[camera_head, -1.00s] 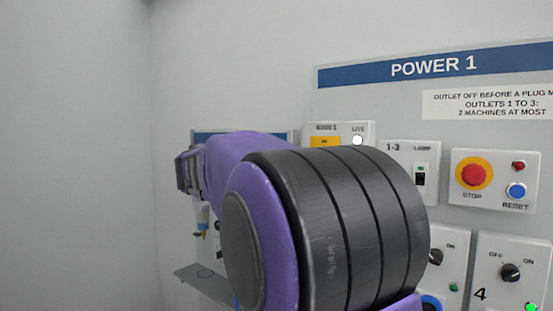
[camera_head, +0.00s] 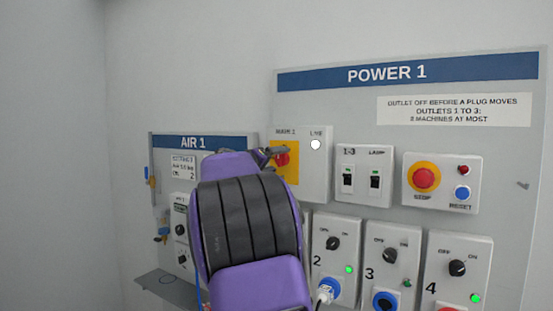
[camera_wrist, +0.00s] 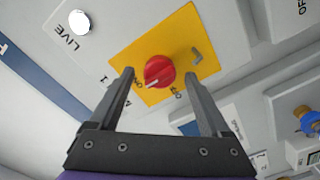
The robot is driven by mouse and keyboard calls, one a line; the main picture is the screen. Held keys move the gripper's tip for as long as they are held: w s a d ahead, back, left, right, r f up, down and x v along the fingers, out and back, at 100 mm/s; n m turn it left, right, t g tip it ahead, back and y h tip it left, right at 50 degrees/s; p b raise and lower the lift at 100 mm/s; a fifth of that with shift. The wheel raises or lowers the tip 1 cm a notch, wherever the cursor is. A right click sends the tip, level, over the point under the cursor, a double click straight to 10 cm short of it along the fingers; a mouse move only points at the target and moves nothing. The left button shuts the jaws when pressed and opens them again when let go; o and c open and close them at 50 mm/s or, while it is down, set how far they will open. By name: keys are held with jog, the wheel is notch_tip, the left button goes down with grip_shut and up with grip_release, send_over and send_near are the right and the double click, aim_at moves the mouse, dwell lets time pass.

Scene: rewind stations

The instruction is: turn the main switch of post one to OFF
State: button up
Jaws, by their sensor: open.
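The main switch is a red round knob (camera_head: 282,159) on a yellow plate (camera_head: 291,174), on the upper left box of the POWER 1 board. In the wrist view the knob (camera_wrist: 159,71) is near the picture's middle, with a pale mark towards its lower left; the small lettering around it is hard to read. My gripper (camera_wrist: 160,76) is open, its two dark fingers on either side of the knob in that view; contact cannot be told. In the head view my gripper (camera_head: 272,155) is beside the knob, partly covering it. The white LIVE lamp (camera_head: 316,144) looks lit.
Close to the right are the 1-3 and LAMP switches (camera_head: 361,180) and the red STOP button (camera_head: 424,177). Below are outlet boxes with black knobs (camera_head: 333,243) and plugs. The AIR 1 board (camera_head: 160,160) is at left, partly behind my arm.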

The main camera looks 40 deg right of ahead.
jog(key=shift+w+d, duration=0.1)
jog(key=shift+d, duration=0.1)
grip_shut()
dwell(0.4)
